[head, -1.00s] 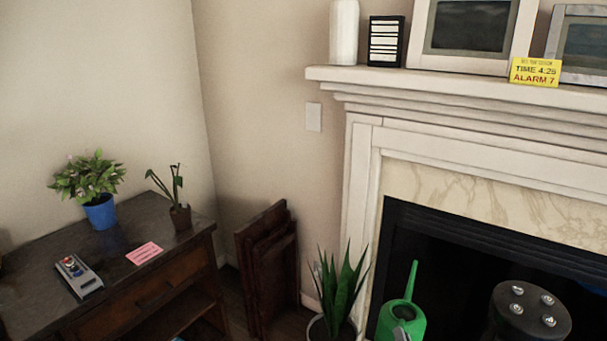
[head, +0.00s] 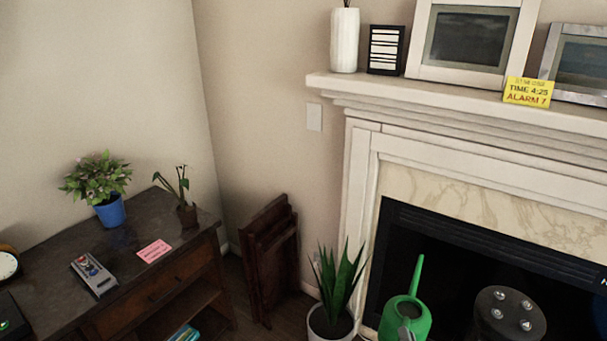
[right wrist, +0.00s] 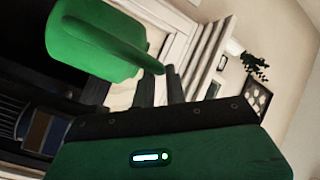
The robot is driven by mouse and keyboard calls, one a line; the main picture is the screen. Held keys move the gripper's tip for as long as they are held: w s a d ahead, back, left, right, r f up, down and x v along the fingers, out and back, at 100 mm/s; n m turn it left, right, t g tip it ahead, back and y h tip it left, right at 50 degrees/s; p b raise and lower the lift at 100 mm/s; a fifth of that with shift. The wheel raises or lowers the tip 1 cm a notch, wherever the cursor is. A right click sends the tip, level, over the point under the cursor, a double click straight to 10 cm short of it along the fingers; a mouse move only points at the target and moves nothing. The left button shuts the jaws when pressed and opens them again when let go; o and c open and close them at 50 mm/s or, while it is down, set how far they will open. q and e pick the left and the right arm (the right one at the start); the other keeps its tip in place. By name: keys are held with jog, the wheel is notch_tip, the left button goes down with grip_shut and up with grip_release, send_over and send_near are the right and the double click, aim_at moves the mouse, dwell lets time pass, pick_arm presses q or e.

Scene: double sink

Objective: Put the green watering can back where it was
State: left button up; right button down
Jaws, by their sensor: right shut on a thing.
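The green watering can (head: 410,318) with its long spout pointing up is at the bottom of the head view, in front of the dark fireplace. In the right wrist view its green body (right wrist: 95,50) is at the upper left, with a thin green handle reaching toward the fingers. My right gripper (right wrist: 160,82) is shut on the can at this handle. In the head view only a small grey part of the gripper shows against the can, and the can's lower part is cut off by the frame. My left gripper is not in view.
A dark wooden dresser (head: 60,255) at left holds a blue-potted plant (head: 110,210), a small brown-potted plant (head: 187,215), a grey device (head: 94,275) and a pink note (head: 154,251). A white-potted plant (head: 330,325) stands beside the can. Folded wooden furniture (head: 268,260) leans on the wall.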

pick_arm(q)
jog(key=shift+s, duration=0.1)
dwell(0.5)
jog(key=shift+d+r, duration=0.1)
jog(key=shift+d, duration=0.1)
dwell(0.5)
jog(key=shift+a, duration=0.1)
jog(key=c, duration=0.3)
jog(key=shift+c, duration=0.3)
